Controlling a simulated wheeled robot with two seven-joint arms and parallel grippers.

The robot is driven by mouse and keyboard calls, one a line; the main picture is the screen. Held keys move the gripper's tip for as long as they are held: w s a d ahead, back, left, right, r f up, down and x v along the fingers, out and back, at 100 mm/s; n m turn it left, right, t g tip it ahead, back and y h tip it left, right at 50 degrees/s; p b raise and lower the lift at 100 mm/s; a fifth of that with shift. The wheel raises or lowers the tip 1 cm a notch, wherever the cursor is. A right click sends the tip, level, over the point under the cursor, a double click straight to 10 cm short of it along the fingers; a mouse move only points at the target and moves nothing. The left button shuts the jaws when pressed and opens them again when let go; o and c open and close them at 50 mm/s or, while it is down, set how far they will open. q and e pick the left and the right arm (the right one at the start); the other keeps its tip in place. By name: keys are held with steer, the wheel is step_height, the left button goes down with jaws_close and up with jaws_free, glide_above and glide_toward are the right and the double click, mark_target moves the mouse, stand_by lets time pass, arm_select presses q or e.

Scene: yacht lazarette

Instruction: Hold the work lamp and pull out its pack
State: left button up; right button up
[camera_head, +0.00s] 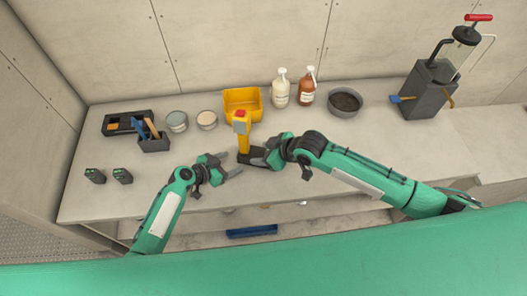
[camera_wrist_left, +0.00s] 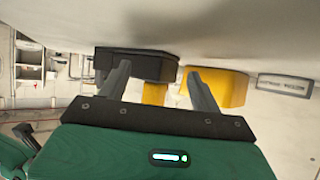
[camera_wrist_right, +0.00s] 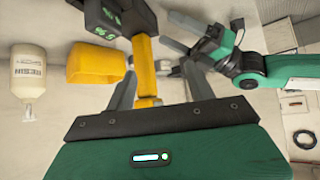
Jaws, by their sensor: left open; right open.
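The work lamp (camera_head: 243,142) stands upright near the front middle of the worktop, with a yellow handle and a grey-yellow head. Its dark pack (camera_head: 252,157) is at the foot. My right gripper (camera_head: 266,155) is open at the lamp's right. In the right wrist view the yellow handle (camera_wrist_right: 147,72) shows between its fingers; contact cannot be told. A dark block with green marks (camera_wrist_right: 130,18) shows above it. My left gripper (camera_head: 232,166) is open and empty, at the front left of the lamp. In the left wrist view the dark pack (camera_wrist_left: 137,65) lies ahead of its fingers.
A yellow bin (camera_head: 230,108) stands just behind the lamp. Two dark packs with green marks (camera_head: 95,175) (camera_head: 122,176) sit at the left.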

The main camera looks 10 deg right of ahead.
mark_target(243, 121)
arm_select(q)
steer(key=shift+o, duration=0.6)
steer(key=shift+r, duration=0.1)
steer(key=shift+w+r+t, duration=0.15)
steer(key=shift+r+t, duration=0.15)
steer(key=r+n+t, duration=0.1)
steer(key=r, duration=0.1)
steer(key=s+d+r+n+t, duration=0.1)
steer(key=r+t, duration=0.1)
steer(key=r, duration=0.1)
steer(key=d+r+t, duration=0.1)
steer(key=r+t, duration=0.1)
steer(key=shift+s+d+r+n+y, duration=0.15)
steer(key=shift+s+d+n+y, duration=0.05)
steer(key=shift+s+n+y, duration=0.2)
steer(key=s+r+n+t+y, duration=0.3)
steer(key=s+r+n+t, duration=0.15)
steer(key=r, duration=0.35)
steer(key=x, duration=1.2)
steer(key=shift+w+f, duration=0.4)
steer(key=shift+c, duration=0.2)
